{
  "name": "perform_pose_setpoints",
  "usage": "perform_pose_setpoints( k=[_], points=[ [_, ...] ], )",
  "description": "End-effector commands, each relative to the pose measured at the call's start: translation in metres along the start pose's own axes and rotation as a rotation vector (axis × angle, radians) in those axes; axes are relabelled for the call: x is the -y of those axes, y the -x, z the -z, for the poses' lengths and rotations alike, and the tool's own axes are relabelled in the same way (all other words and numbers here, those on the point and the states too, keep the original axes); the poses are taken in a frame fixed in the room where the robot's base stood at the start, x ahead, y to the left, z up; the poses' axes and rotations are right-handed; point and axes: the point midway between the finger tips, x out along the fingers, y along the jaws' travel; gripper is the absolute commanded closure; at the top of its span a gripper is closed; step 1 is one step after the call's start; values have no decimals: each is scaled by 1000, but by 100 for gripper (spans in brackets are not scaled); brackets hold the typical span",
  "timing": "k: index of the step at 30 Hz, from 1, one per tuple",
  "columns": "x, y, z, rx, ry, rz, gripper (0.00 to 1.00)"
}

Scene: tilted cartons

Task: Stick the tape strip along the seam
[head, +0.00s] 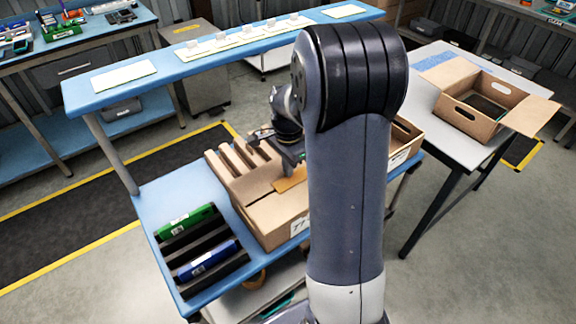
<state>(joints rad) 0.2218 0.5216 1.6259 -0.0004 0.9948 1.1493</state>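A brown carton (272,216) stands on the blue bench, tilted in the picture, with a label partly cut off by my arm. Raised cardboard pieces (236,165) stand at its back left. An orange-tan strip-like piece (291,180) shows just below my gripper (284,148); I cannot tell whether it is the tape strip or whether my gripper touches it. My gripper is over the carton's back right part. Its fingertips are small and dark, so their opening is unclear. My arm hides the carton's right side and most of the seam.
A green item (187,220) and a blue item (208,257) lie in a black rack (200,245) at left. A blue shelf (180,65) with a white strip holder (243,40) runs behind. An open carton (478,105) sits on the right table (423,104). Another carton (404,148) is partly hidden.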

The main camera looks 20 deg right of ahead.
Motion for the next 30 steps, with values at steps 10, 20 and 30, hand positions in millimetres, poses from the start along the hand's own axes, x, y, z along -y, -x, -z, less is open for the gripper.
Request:
perform_pose_setpoints(
  k=[10,20,30],
  points=[
    [0,-1,0,0,0,-1,100],
    [0,-1,0,0,0,-1,81],
    [0,0,0,0,0,1,73]
  ],
)
